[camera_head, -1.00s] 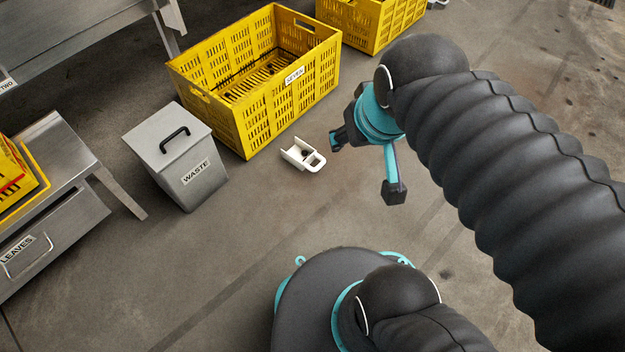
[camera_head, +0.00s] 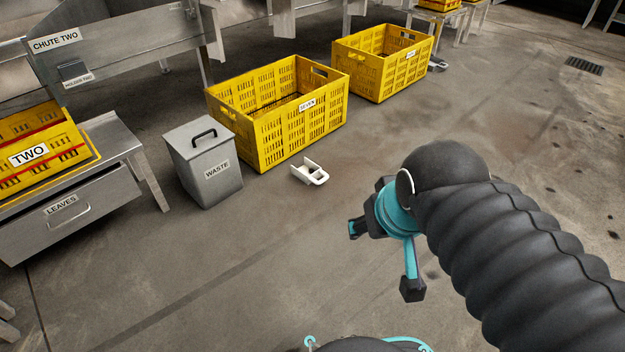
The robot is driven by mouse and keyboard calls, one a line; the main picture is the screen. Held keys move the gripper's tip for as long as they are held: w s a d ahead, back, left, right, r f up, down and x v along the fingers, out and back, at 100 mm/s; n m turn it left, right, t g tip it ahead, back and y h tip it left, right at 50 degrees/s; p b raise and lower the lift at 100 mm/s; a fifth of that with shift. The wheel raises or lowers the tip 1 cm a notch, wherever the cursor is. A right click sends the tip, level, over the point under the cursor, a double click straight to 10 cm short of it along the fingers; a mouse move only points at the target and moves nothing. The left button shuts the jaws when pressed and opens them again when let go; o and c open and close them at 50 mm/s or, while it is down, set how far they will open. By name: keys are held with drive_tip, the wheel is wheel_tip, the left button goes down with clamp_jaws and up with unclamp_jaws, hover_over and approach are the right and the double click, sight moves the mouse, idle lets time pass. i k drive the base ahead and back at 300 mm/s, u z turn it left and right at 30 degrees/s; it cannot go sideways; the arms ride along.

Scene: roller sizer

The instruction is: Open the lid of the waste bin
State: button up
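The waste bin (camera_head: 213,184) is a grey metal box labelled WASTE, standing on the floor left of the middle. Its flat lid (camera_head: 196,146) lies shut on top, with a black bar handle (camera_head: 204,133) across it. My gripper (camera_head: 382,259) is to the right of the bin, well apart from it, over open floor. Its two dark-tipped fingers are spread wide with nothing between them.
A yellow crate labelled SEVEN (camera_head: 262,143) stands right beside the bin, with another yellow crate (camera_head: 377,77) behind. A white scoop-like object (camera_head: 310,172) lies on the floor before them. A bench with a LEAVES drawer (camera_head: 80,219) stands left. The front floor is clear.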

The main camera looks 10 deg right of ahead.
sight(196, 131)
drive_tip(key=u, duration=1)
drive_tip(key=i, duration=1.15)
drive_tip(key=z, duration=0.95)
